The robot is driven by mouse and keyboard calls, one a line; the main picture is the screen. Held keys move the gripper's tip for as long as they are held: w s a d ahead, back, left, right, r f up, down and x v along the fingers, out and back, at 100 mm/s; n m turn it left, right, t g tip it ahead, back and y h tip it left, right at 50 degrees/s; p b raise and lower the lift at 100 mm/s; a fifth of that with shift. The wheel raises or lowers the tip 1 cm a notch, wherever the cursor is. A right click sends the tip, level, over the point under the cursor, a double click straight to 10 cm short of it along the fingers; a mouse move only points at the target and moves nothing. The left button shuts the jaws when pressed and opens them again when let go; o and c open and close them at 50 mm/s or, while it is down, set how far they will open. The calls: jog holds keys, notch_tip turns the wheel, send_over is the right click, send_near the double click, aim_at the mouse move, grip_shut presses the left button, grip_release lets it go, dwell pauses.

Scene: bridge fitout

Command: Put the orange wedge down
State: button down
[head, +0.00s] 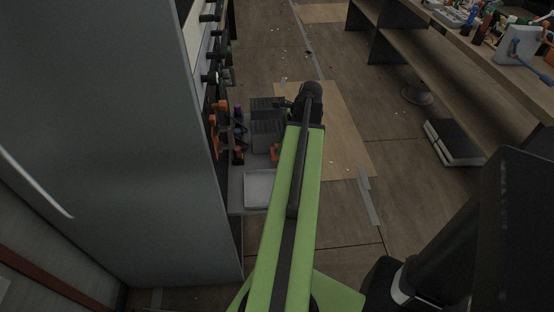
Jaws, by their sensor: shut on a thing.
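My gripper (285,104) is at the far end of my green arm, over the right side of a low grey surface (236,190) beside the cabinet. It is small and dark here, and its fingertips are hard to make out. It is shut on the orange wedge. An orange piece (275,152), which looks like the wedge, shows just left of my arm. My arm hides part of it, and I cannot tell whether it touches the surface below.
A white tray (260,188) and dark ribbed bins (268,133) are on the grey surface. Orange and dark tools (214,125) line the cabinet's side at left. A cluttered workbench (470,45) stands at upper right. Open floor (345,135) lies right of my arm.

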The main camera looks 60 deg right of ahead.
jog(key=shift+w+f, duration=0.3)
jog(key=shift+w, duration=0.2)
notch_tip(320, 180, down, 4)
jog(key=b, duration=0.4)
jog(key=shift+f, duration=0.15)
jog(key=shift+r, duration=0.2)
jog(key=shift+f, duration=0.1)
jog(key=c, duration=1.6)
grip_release()
jog(key=shift+f, duration=0.1)
jog(key=o, duration=0.5)
